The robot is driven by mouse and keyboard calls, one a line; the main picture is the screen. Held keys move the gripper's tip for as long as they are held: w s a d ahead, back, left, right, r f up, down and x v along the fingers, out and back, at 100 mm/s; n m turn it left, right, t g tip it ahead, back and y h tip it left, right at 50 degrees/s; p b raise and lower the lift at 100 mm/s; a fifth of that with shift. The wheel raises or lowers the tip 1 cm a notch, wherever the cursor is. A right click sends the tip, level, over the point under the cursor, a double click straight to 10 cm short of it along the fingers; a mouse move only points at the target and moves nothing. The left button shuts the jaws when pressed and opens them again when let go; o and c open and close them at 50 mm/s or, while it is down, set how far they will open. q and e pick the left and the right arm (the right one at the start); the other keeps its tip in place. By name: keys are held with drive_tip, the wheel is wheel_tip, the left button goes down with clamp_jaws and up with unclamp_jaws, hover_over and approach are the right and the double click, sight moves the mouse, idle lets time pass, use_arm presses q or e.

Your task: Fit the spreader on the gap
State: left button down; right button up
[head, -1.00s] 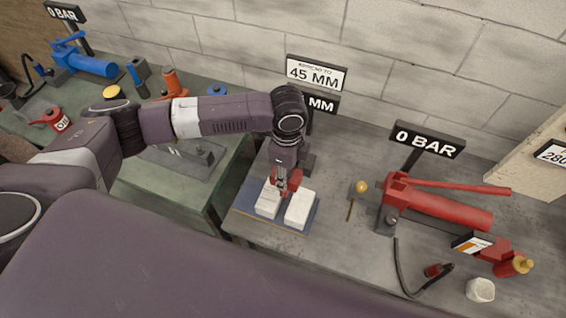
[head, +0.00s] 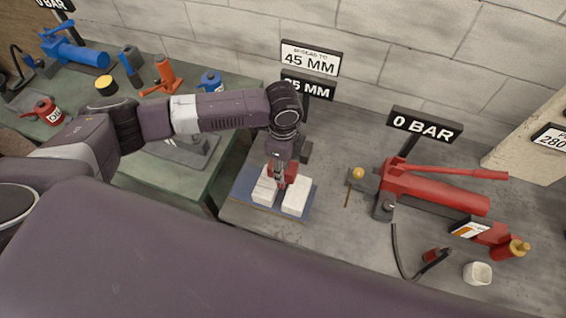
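Two white blocks (head: 296,197) (head: 264,190) lie side by side on a blue mat (head: 246,183), with a narrow gap between them. My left gripper (head: 279,178) points down over the gap from above. A small red tool, which looks like the spreader (head: 291,172), is between its fingers, so the gripper seems shut on it. The tool's lower end is at the gap, but I cannot tell whether it is inside it. A sign (head: 310,62) reads 45 MM, and a lower sign (head: 306,87) seems to read 35 MM. My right gripper is not in view.
A red hand pump (head: 435,190) with a 0 BAR sign (head: 425,125) stands right of the mat. A black hose with a coupler (head: 432,256) and a white cup (head: 477,273) lie in front. Blue and orange jacks (head: 164,70) stand on the green bench.

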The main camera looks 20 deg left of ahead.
use_arm(q)
drive_tip(key=shift+w+f+b, duration=0.1)
drive_tip(key=shift+f+b, duration=0.45)
drive_tip(key=shift+f, duration=0.75)
drive_tip(key=shift+d+p, duration=0.1)
drive_tip(key=shift+p, duration=0.3)
drive_tip(key=shift+p, duration=0.75)
idle(0.8)
drive_tip(key=shift+f+b, duration=1.55)
drive_tip(key=shift+f, duration=1.4)
drive_tip(key=c, duration=1.2)
unclamp_jaws()
drive_tip(key=shift+c, duration=0.2)
drive_tip(key=shift+s+f, duration=0.15)
drive_tip(key=shift+s, duration=0.1)
wheel_tip(320, 180, up, 12)
drive_tip(key=shift+w+r, duration=0.1)
